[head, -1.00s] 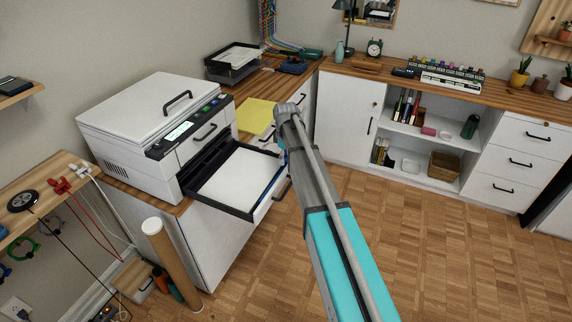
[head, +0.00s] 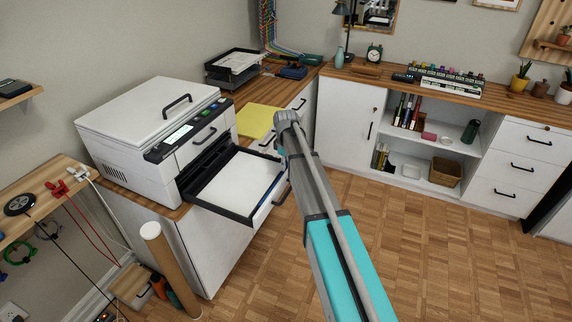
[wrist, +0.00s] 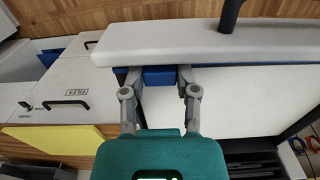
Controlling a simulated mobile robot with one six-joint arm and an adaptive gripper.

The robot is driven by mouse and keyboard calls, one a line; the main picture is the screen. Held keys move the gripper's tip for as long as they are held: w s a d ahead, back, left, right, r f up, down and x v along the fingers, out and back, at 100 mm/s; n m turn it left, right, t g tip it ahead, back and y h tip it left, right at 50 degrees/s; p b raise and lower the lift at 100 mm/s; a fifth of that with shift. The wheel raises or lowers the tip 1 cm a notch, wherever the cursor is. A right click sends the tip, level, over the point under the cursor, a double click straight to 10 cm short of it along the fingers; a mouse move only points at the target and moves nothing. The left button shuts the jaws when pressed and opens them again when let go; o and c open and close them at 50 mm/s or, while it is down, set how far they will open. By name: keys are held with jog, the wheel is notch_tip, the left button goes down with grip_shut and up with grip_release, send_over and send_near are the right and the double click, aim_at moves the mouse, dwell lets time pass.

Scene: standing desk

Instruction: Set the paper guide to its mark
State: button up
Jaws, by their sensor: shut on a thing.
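The blue paper guide (wrist: 158,80) shows in the wrist view as a block between my fingertips, with a thin blue strip running right along the white tray front. My gripper (wrist: 159,74) is shut on the block, one grey finger on each side. In the head view the guide (head: 269,191) is a thin blue line at the front end of the paper. The open paper tray (head: 224,213) holds a white paper stack (head: 230,184). In the head view my arm hides the fingertips. I cannot make out the mark.
The printer (head: 150,125) stands on a wood-topped cabinet behind the tray. A yellow pad (head: 257,121) lies beside it. The black tray handle (wrist: 230,15) rises close to my gripper in the wrist view. A cardboard tube (head: 172,270) stands before the cabinet. The floor at right is clear.

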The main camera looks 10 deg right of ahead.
aim_at(277, 168)
grip_shut()
jog(key=shift+w+a, duration=0.6)
jog(key=shift+a, duration=0.3)
jog(key=shift+w+a, duration=0.6)
jog(key=shift+a, duration=0.3)
jog(key=o, duration=0.8)
grip_release()
jog(key=shift+s+d, duration=0.1)
jog(key=shift+d, duration=0.1)
